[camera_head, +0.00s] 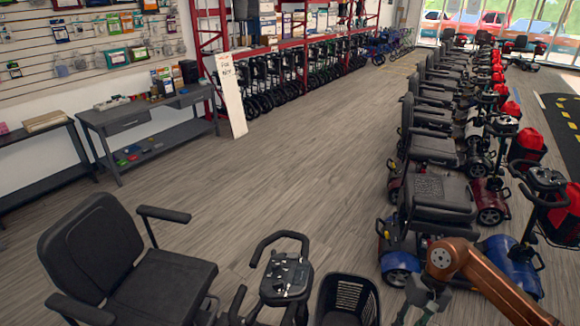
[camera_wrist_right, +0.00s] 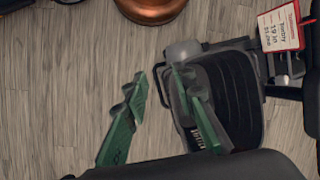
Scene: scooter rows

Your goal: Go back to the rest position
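My right arm comes in copper-coloured at the bottom right of the head view, with the grey right gripper (camera_head: 427,300) at the lower edge, beside the blue scooter (camera_head: 512,262). In the right wrist view the two green fingers of this gripper (camera_wrist_right: 156,78) stand apart with bare floor between them, and they hold nothing. A black scooter seat or footrest part (camera_wrist_right: 232,98) lies beyond the right finger. My left gripper is not in view.
A scooter with a black seat (camera_head: 95,245), tiller (camera_head: 286,278) and basket (camera_head: 347,300) stands close in front. A row of scooters runs back on the right. A grey workbench (camera_head: 150,118) and a leaning white sign (camera_head: 231,95) stand left. The middle aisle floor (camera_head: 310,170) is clear.

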